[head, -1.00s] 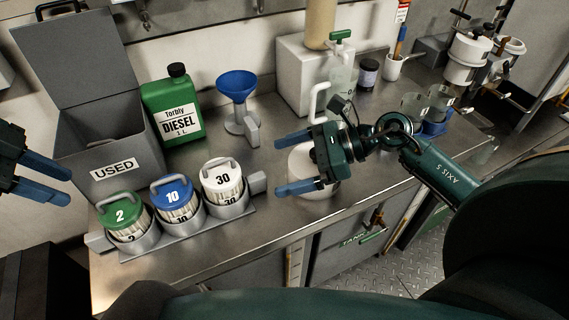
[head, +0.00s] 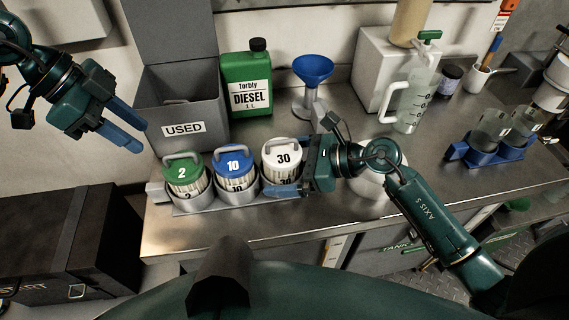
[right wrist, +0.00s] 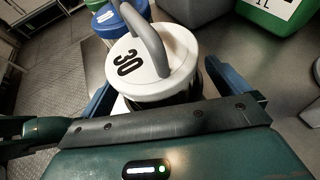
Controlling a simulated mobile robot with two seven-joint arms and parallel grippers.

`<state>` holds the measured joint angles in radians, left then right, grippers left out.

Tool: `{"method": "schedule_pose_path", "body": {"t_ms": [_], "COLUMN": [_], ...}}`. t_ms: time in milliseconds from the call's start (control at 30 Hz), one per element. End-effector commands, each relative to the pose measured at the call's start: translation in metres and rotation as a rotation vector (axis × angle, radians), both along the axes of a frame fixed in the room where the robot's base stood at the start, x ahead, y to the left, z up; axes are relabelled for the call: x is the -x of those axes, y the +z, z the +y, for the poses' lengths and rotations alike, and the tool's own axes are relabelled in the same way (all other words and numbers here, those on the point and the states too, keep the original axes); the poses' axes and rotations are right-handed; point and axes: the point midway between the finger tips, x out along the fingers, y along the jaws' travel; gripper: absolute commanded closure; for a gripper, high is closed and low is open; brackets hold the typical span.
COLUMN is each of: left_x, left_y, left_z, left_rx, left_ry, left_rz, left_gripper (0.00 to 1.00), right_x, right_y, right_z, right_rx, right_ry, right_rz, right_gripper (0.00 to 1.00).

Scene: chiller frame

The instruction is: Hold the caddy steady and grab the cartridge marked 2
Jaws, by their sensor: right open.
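The grey caddy (head: 218,202) stands on the steel counter and holds three round cartridges in a row. The green-lidded cartridge marked 2 (head: 183,171) is at the left, the blue-lidded cartridge marked 10 (head: 234,165) in the middle, and the white-lidded cartridge marked 30 (head: 283,158) at the right. My right gripper (head: 287,168) is open at the caddy's right end, its fingers on either side of cartridge 30 in the right wrist view (right wrist: 155,82). It hides the caddy's right end; contact cannot be told. My left gripper (head: 140,138) is open and empty, above and left of cartridge 2.
A grey box labelled USED (head: 184,130) with its lid up stands behind the caddy. A green diesel can (head: 249,92) and a blue funnel (head: 313,68) are behind to the right. A measuring jug (head: 412,100) stands farther right. The counter's front strip is clear.

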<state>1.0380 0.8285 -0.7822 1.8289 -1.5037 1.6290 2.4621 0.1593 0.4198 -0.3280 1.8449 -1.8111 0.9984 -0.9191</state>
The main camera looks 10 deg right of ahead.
Motion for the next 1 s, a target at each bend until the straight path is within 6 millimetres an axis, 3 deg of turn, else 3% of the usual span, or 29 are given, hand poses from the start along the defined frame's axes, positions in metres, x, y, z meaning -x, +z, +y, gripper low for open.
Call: {"method": "schedule_pose_path", "body": {"t_ms": [267, 833, 1000], "left_x": [0.0, 0.0, 0.0], "left_y": [0.0, 0.0, 0.0], "left_z": [0.0, 0.0, 0.0], "left_rx": [0.0, 0.0, 0.0], "left_ry": [0.0, 0.0, 0.0], "left_rz": [0.0, 0.0, 0.0], "left_gripper": [0.64, 0.64, 0.64], "right_x": [-0.0007, -0.0005, -0.0005], "right_y": [-0.001, -0.0011, -0.0011], "right_z": [0.0014, 0.0009, 0.0009], "right_rx": [0.001, 0.001, 0.001], "right_ry": [0.0, 0.0, 0.0], "right_rz": [0.0, 0.001, 0.001], "right_gripper": [0.0, 0.45, 0.45]}}
